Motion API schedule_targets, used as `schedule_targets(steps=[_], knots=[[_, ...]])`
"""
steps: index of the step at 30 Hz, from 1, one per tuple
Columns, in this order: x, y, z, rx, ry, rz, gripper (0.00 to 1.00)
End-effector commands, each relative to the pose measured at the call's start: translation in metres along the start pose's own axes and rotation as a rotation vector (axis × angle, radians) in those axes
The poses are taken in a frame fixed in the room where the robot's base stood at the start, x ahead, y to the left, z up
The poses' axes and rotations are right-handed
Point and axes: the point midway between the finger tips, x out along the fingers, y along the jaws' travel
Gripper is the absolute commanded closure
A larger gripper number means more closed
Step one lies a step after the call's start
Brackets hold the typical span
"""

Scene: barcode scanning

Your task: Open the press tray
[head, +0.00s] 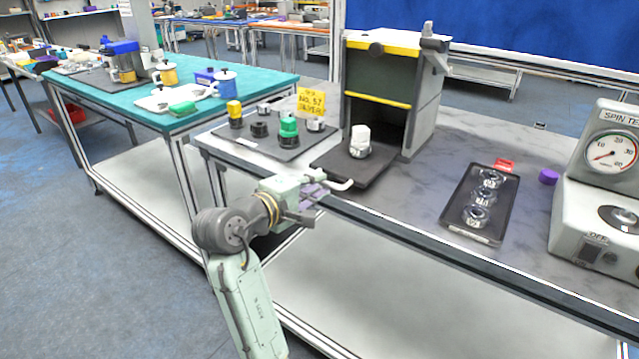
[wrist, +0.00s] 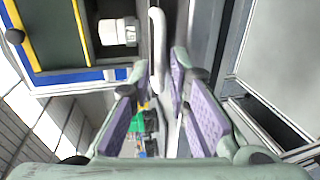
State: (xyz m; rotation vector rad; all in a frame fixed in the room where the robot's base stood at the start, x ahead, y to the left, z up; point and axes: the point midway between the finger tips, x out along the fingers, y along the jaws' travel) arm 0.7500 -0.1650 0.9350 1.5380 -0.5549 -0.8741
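The press (head: 392,85) is a grey box with yellow edges and an open front. Its dark tray (head: 335,165) sticks out at the front, with a white part on a metal base (head: 360,142) on it; this part also shows in the wrist view (wrist: 117,32). A pale bar handle (head: 341,186) is near the tray's front edge. In the wrist view the handle (wrist: 157,45) lies between the purple finger pads, with gaps visible at the sides. My gripper (head: 318,186) is open at the handle. Whether a finger touches it I cannot tell.
A dark mat (head: 262,146) with several small parts and a yellow sign (head: 311,101) are left of the tray. A black tray of metal parts (head: 479,203) and a spin tester (head: 606,190) stand right. Marble tabletop lies clear between press and black tray.

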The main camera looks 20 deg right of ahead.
Motion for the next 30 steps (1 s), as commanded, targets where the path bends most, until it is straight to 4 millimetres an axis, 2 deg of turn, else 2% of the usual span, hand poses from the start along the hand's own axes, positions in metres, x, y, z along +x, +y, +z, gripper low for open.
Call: schedule_targets(steps=[6, 13, 18, 28, 30], knots=[[-0.049, 0.001, -0.001, 0.001, 0.006, 0.002, 0.83], [-0.088, 0.0, -0.001, 0.001, 0.004, 0.002, 0.83], [-0.101, 0.0, 0.0, 0.001, 0.001, 0.0, 0.83], [-0.102, 0.0, 0.0, 0.001, 0.001, 0.001, 0.83], [-0.105, 0.003, -0.006, 0.01, 0.025, 0.012, 0.83]])
